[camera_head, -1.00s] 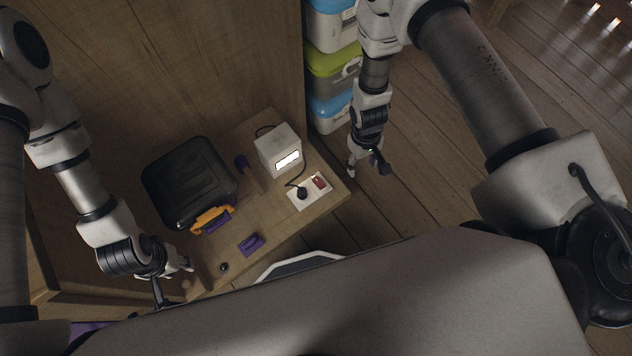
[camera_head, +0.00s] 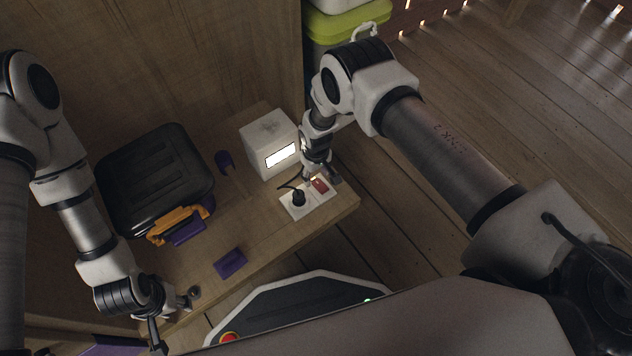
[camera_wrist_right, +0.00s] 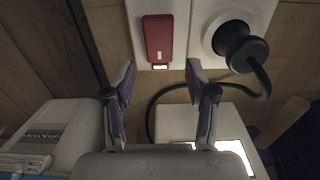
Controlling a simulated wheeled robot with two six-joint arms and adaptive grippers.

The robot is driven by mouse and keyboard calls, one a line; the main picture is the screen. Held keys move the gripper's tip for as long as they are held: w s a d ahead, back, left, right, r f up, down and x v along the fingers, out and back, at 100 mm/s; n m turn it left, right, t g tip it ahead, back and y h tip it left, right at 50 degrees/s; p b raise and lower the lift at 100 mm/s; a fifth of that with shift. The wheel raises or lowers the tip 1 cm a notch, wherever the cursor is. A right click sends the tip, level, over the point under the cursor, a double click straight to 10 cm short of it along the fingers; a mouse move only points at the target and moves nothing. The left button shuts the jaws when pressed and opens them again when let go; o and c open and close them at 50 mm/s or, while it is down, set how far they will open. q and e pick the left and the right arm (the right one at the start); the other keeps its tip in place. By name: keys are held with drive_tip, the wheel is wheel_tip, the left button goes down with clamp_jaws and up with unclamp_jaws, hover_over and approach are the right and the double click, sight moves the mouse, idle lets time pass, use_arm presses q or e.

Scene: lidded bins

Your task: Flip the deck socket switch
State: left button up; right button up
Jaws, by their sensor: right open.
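The deck socket (camera_head: 308,203) is a white plate on the wooden bench top near its right edge. It carries a red rocker switch (camera_head: 320,186) and a black plug (camera_head: 298,197) with a cable. In the right wrist view the red switch (camera_wrist_right: 158,39) is at top centre, with the black plug (camera_wrist_right: 240,47) to its right. My right gripper (camera_wrist_right: 160,82) is open and empty, its two fingers apart, with the switch just beyond and between them. In the head view, my right gripper (camera_head: 322,174) is right over the switch. My left gripper (camera_head: 176,312) is at the bench's lower left; its fingers are unclear.
A white box with a lit panel (camera_head: 270,143) stands behind the socket. A black case with orange latches (camera_head: 152,178) lies left on the bench. A purple piece (camera_head: 230,263) lies near the front edge. Stacked lidded bins (camera_head: 345,22) stand at the back right.

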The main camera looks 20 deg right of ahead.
wheel_tip(320, 180, down, 3)
drive_tip(key=shift+r+b, duration=0.2)
drive_tip(key=shift+b, duration=0.1)
use_arm(q)
drive_tip(key=shift+f, duration=0.65)
